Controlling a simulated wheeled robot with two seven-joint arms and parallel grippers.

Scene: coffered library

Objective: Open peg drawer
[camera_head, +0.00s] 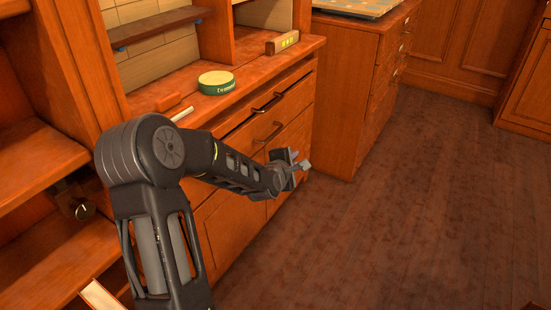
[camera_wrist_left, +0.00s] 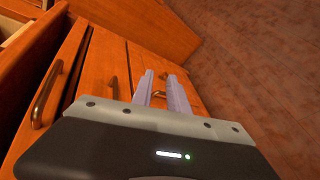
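The wooden cabinet has stacked drawer fronts under its counter. The upper drawer front (camera_head: 292,100) has a dark bar handle (camera_head: 267,103), and a brass handle (camera_head: 270,132) sits on the front below. No label shows which is the peg drawer. My left gripper (camera_head: 300,163) is in front of the lower fronts, below and right of these handles. In the left wrist view its two fingers (camera_wrist_left: 162,76) are apart with nothing held. A large brass handle (camera_wrist_left: 47,95) is left of the fingers, and a smaller handle (camera_wrist_left: 114,88) is closer to them. My right gripper is not in view.
A green round tin (camera_head: 216,83), an orange block (camera_head: 168,102) and a wooden block with yellow marks (camera_head: 282,43) are on the counter. Another drawer cabinet (camera_head: 345,95) stands to the right. The dark wooden floor (camera_head: 420,210) is clear. Open shelves (camera_head: 40,160) are at the left.

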